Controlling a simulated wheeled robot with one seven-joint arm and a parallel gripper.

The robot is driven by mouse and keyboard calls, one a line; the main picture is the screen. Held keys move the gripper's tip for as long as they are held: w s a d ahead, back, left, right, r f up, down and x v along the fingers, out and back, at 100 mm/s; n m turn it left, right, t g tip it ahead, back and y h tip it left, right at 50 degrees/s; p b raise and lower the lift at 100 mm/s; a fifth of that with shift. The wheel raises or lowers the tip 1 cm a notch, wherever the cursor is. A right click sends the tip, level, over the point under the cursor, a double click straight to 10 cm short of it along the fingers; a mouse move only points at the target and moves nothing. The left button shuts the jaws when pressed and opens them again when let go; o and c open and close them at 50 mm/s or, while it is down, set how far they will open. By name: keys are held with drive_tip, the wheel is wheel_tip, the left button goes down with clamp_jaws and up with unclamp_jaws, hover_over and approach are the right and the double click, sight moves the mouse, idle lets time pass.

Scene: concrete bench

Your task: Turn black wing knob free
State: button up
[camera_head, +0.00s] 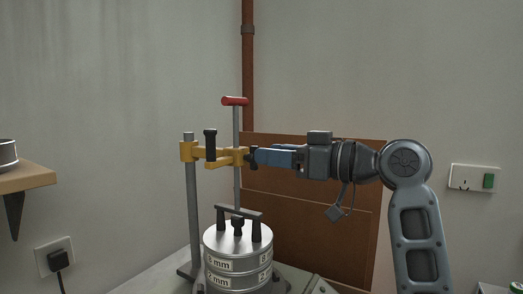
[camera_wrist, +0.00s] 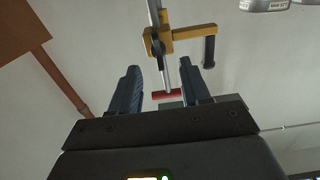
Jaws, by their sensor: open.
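The black wing knob (camera_head: 253,160) sits on the right end of the yellow clamp arm (camera_head: 228,156), beside the upright rod. In the wrist view, a dark part that looks like the knob (camera_wrist: 158,44) shows against the clamp, beyond the fingertips. My gripper (camera_head: 257,156) is open, its blue-grey fingers pointing left at the knob. In the head view the near finger partly hides the knob, so I cannot tell whether they touch. In the wrist view my gripper (camera_wrist: 172,66) has its fingers spread, with nothing held between them.
A red T-handle (camera_head: 235,101) tops the rod above the clamp. A black upright handle (camera_head: 210,145) stands on the clamp's left part, near the grey post (camera_head: 194,220). Below is a metal sieve stack (camera_head: 238,258) with a black bar handle (camera_head: 240,212). A brown board (camera_head: 345,215) stands behind.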

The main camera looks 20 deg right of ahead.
sight(252, 158)
drive_tip(key=x, duration=0.3)
drive_tip(key=shift+w, duration=0.15)
clamp_jaws()
idle(0.4)
